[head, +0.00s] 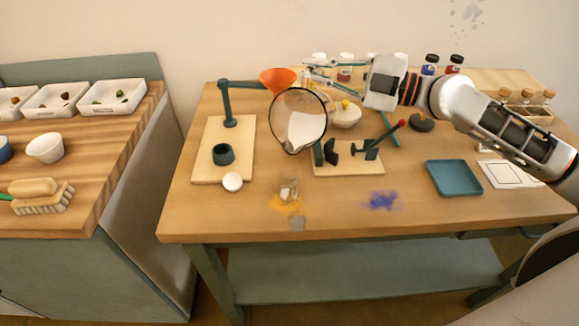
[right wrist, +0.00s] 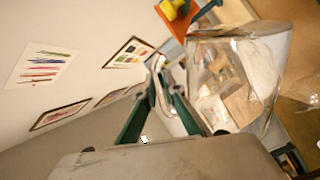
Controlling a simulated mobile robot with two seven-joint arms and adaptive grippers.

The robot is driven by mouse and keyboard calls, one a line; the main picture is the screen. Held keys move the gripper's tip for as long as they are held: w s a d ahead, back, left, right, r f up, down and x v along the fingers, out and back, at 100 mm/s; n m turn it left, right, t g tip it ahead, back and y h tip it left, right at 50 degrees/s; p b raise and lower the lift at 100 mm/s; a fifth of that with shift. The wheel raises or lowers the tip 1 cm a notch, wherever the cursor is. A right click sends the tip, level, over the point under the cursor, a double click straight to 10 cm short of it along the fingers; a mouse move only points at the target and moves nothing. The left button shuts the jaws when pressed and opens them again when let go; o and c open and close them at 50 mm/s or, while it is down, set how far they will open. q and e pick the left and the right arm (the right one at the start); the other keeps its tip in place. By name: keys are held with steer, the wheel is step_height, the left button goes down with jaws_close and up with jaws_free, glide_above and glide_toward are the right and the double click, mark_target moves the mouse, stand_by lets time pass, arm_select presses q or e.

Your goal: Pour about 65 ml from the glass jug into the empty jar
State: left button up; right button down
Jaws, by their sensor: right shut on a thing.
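The glass jug (head: 299,120) is in the air above the middle of the table, tipped over, with its dark round rim showing in the head view. White liquid (head: 305,131) lies inside it. My right gripper (head: 325,73) is shut on the jug, at what looks like its handle. The jug also shows large in the right wrist view (right wrist: 240,70), beside the green fingers (right wrist: 172,100). A small clear jar (head: 289,188) stands on the table below the jug, beside yellow powder. I see no stream between them, and the jar's contents are too small to tell. My left gripper is not in view.
An orange funnel (head: 278,78) on a stand is close behind the jug. A wooden board with a clamp (head: 350,158), a white ball (head: 232,181), a blue powder patch (head: 382,201) and a teal tray (head: 454,178) are nearby. The table's front middle is mostly clear.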

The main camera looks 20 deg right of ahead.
steer(key=shift+s+r, duration=0.2)
steer(key=shift+r, duration=0.3)
steer(key=shift+a+p, duration=0.2)
steer(key=shift+p, duration=0.15)
steer(key=shift+s+r+n, duration=0.1)
steer(key=shift+r+n, duration=0.05)
steer(key=shift+n, duration=0.15)
steer(key=shift+s+a+r+p, duration=0.1)
steer(key=shift+a+r+p, duration=0.05)
steer(key=shift+p, duration=0.2)
steer(key=shift+s+a+r+n+p, duration=0.3)
steer(key=shift+r+n+p, duration=0.25)
steer(key=shift+p, duration=0.4)
steer(key=shift+s+a, duration=0.1)
steer(key=shift+s, duration=0.05)
steer(key=shift+s+a+n, duration=0.1)
steer(key=shift+s+n, duration=0.1)
steer(key=shift+n, duration=0.05)
